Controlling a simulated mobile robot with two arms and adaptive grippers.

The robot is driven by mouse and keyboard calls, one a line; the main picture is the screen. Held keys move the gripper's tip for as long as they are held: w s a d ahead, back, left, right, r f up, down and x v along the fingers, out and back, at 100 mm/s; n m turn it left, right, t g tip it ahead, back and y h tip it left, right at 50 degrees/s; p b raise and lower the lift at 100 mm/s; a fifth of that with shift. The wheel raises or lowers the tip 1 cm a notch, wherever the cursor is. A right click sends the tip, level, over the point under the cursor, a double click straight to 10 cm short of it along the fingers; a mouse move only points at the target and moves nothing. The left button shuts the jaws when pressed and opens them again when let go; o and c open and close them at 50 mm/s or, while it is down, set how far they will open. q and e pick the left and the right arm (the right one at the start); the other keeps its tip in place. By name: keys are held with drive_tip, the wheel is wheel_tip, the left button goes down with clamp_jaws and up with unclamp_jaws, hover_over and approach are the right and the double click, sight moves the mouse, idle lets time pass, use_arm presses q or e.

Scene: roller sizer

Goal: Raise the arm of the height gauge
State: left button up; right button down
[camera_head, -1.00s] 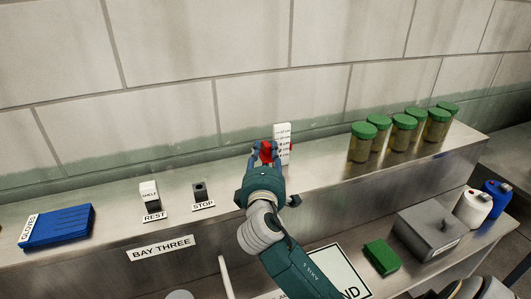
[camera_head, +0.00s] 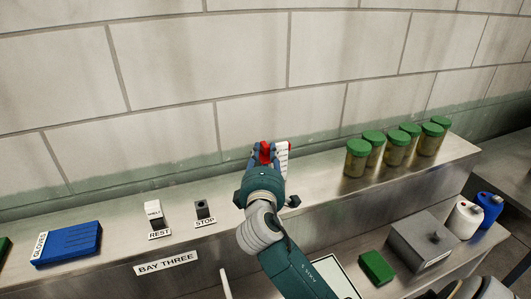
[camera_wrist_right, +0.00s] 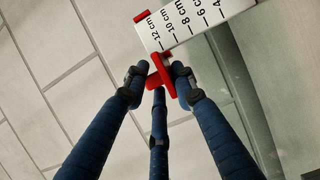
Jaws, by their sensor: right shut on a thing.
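The height gauge (camera_head: 284,148) is a white upright scale with black cm marks, standing on the steel ledge near the wall. Its lower part is hidden behind my gripper in the head view. Its red arm (camera_head: 265,152) is beside the top of the scale. In the right wrist view the red arm (camera_wrist_right: 159,77) lies close to the 10 and 12 cm marks of the scale (camera_wrist_right: 190,28). My right gripper (camera_head: 265,158) has its blue fingers shut on the red arm; the fingers also show in the right wrist view (camera_wrist_right: 157,78). My left gripper is not in view.
Several green-lidded jars (camera_head: 357,160) stand on the ledge to the right. A grey box (camera_head: 420,240) and a green block (camera_head: 377,266) sit on the lower shelf.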

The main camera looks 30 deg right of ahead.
drive_tip(key=shift+r, duration=0.6)
drive_tip(key=c, duration=1.5)
unclamp_jaws()
drive_tip(key=shift+r, duration=0.1)
drive_tip(key=shift+a, duration=0.1)
drive_tip(key=shift+f, duration=0.2)
drive_tip(key=shift+s+a+f, duration=0.1)
drive_tip(key=shift+s+a, duration=0.1)
drive_tip(key=v, duration=1.1)
drive_tip(key=shift+s+f, duration=0.1)
drive_tip(key=shift+s, duration=0.1)
